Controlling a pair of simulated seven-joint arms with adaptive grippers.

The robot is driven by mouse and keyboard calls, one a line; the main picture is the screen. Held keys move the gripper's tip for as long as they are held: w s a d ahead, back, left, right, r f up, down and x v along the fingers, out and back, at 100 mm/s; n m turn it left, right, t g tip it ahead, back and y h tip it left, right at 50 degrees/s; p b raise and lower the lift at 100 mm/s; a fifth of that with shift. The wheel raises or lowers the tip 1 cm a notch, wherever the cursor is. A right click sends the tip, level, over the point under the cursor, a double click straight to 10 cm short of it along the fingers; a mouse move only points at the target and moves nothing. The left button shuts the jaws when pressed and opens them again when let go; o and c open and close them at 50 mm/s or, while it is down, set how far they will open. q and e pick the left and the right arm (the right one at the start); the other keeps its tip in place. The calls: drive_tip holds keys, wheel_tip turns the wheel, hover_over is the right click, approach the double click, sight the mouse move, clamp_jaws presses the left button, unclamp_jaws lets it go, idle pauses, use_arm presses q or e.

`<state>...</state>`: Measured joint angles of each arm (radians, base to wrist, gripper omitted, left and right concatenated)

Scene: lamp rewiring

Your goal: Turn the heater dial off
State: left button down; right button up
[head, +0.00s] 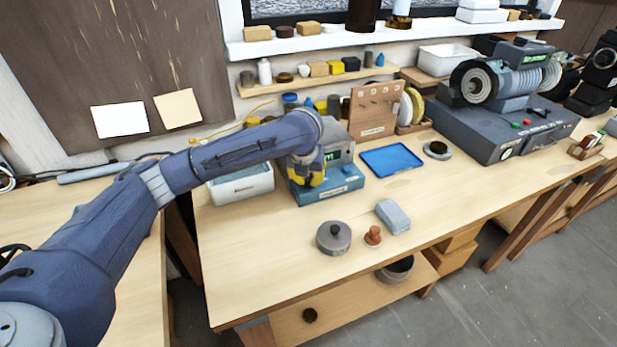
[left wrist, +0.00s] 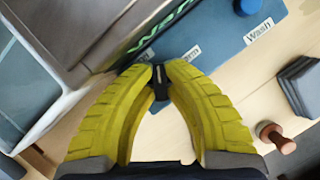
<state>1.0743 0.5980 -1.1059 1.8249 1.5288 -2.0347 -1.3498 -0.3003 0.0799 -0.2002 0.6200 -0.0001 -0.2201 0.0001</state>
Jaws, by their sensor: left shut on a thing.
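The heater dial (left wrist: 160,82) is a small black knob with a pale pointer line. It sits on the front of a blue unit (left wrist: 215,35) with a grey upper part and a green display. My left gripper (left wrist: 159,74) has yellow ribbed fingers closed on the dial from both sides. In the head view my left gripper (head: 310,178) reaches down in front of the blue unit (head: 330,192) and hides the dial. A "Wash" label (left wrist: 258,32) and a blue knob (left wrist: 247,5) are on the same panel. My right gripper is not in view.
A pale bin (head: 240,187) stands just left of the unit. A blue tray (head: 392,160) lies to its right. A round lidded tin (head: 334,237), a reddish stamp-like piece (head: 373,236) and a grey block (head: 393,216) stand in front. The front left of the bench is clear.

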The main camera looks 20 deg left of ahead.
use_arm(q)
drive_tip(key=shift+n, duration=0.3)
drive_tip(key=n+y, duration=0.1)
drive_tip(key=n, duration=0.1)
drive_tip(key=shift+n, duration=0.3)
drive_tip(key=shift+n+g+y, duration=0.5)
drive_tip(key=shift+n+y, duration=0.2)
drive_tip(key=shift+n, duration=1)
drive_tip(key=c, duration=1.7)
unclamp_jaws()
drive_tip(key=v, duration=1.2)
